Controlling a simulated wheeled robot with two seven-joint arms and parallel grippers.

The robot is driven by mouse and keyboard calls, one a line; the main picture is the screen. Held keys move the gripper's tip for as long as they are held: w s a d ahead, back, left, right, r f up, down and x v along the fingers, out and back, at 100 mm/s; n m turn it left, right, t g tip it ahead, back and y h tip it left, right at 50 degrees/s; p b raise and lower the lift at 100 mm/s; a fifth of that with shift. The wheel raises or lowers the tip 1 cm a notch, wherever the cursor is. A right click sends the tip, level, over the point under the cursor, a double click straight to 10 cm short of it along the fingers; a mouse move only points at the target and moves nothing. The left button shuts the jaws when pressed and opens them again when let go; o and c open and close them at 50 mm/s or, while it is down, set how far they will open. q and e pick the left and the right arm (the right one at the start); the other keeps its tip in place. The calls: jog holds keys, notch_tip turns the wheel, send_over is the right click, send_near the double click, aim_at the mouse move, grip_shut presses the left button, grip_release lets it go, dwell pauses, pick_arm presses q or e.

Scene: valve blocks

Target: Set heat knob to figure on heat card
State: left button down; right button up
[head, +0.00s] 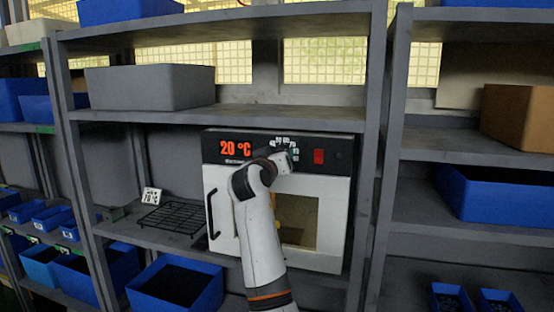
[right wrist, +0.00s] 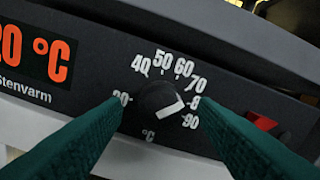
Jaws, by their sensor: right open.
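The heat knob (right wrist: 158,105) is a round dark dial with a white mark, inside a ring of white figures; the mark points to the right, roughly toward the 80 side. My right gripper (right wrist: 162,103) is open, its green fingers on either side of the knob; I cannot tell whether they touch it. In the head view my right gripper (head: 288,157) is at the oven panel and hides the knob. The heat card (head: 151,196) stands on the shelf left of the oven and appears to read 70 °C. My left gripper is out of view.
The white oven (head: 225,200) has a red display (head: 235,148) reading 20 °C, a red switch (head: 319,156) right of the knob and a black door handle (head: 212,214). A black wire rack (head: 172,217) lies beside it. Shelf posts stand on both sides.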

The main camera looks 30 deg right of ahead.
jog(key=b+v, duration=0.2)
jog(key=v, duration=1)
jog(key=shift+d, duration=0.1)
